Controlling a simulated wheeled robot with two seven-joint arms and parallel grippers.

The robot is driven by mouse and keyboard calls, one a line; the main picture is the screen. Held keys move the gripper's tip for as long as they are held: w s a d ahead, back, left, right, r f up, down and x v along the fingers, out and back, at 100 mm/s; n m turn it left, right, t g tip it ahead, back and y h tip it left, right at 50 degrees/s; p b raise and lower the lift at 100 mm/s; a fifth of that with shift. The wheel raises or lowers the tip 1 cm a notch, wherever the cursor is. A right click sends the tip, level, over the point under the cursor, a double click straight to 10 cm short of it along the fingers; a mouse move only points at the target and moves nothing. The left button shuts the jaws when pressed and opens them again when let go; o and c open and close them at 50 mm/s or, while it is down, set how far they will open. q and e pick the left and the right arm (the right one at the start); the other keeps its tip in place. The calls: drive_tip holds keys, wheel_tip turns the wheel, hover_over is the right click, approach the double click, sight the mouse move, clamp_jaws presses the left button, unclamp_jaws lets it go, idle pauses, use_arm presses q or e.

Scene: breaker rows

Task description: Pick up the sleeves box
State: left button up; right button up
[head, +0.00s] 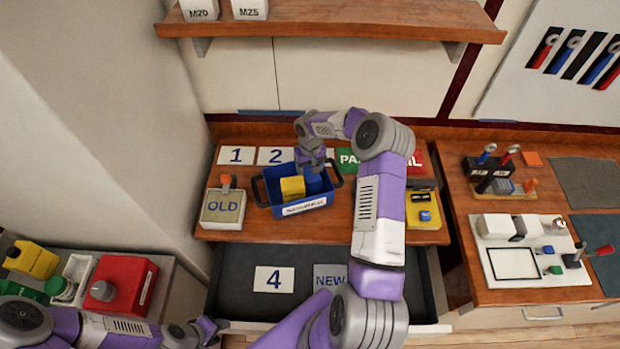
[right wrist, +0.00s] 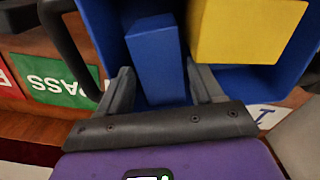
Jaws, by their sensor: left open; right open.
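A blue tote (head: 300,208) with dark handles stands on the wooden bench and holds a yellow box (head: 292,188) and a blue box (right wrist: 156,60). No readable label shows which of them is the sleeves box. My right gripper (head: 312,168) points down into the tote. In the right wrist view my right gripper (right wrist: 163,85) is open, with a finger on either side of the blue box; I cannot tell whether they touch it. The yellow box (right wrist: 245,28) lies beside the right-hand finger there. My left gripper (head: 212,328) is open and empty, low at the left.
Number cards (head: 236,155), an OLD block (head: 223,208) and a green PASS card (right wrist: 60,88) surround the tote. An open drawer (head: 235,275) holds cards 4 and NEW. A red box (head: 125,285) stands at left; a tool bench (head: 520,295) is at right.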

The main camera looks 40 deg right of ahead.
clamp_jaws()
drive_tip(key=shift+w, duration=0.1)
drive_tip(key=shift+r, duration=0.2)
